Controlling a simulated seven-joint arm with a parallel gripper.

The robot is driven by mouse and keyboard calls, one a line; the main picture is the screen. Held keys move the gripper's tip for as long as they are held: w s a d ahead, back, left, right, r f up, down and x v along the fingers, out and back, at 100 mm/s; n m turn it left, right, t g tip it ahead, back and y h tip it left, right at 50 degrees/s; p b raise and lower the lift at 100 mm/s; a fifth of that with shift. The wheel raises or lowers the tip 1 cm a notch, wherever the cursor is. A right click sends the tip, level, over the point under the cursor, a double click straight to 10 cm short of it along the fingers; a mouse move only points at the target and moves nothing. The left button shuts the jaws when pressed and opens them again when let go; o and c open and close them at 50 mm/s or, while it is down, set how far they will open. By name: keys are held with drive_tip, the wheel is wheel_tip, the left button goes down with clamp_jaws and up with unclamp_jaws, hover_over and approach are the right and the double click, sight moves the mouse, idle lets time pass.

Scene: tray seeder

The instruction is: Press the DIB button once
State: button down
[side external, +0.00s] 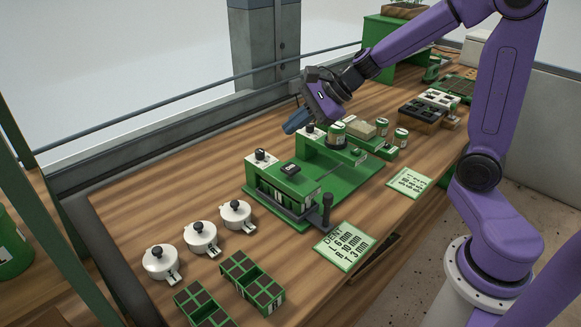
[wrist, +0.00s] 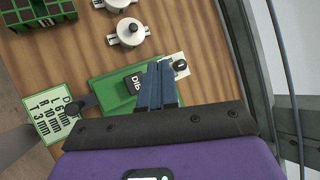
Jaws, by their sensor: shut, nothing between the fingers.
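The DIB button (side external: 290,169) is a black block on top of the green seeder (side external: 330,203) in the side view. The wrist view shows the button (wrist: 133,83) with its white DIB lettering, just left of my fingers. My gripper (side external: 289,129) is shut and empty, with blue fingers, raised above the back of the seeder and apart from the button. In the wrist view, my gripper's fingertips (wrist: 158,66) lie side by side and cover part of the seeder.
White plates with black knobs (side external: 261,155) sit on the seeder.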

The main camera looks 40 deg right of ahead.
approach(286, 167)
drive_tip(key=shift+w+a+f, duration=0.6)
drive_tip(key=shift+w+a, duration=0.3)
drive_tip(key=shift+w+a+f, duration=0.6)
drive_tip(key=shift+w+a, duration=0.25)
drive_tip(key=shift+w, duration=0.05)
drive_tip(key=shift+f, duration=0.2)
idle(0.8)
drive_tip(key=shift+f, duration=0.25)
drive_tip(key=shift+f, duration=0.8)
idle(1.2)
drive_tip(key=shift+r, duration=1.25)
drive_tip(key=shift+r, duration=2.5)
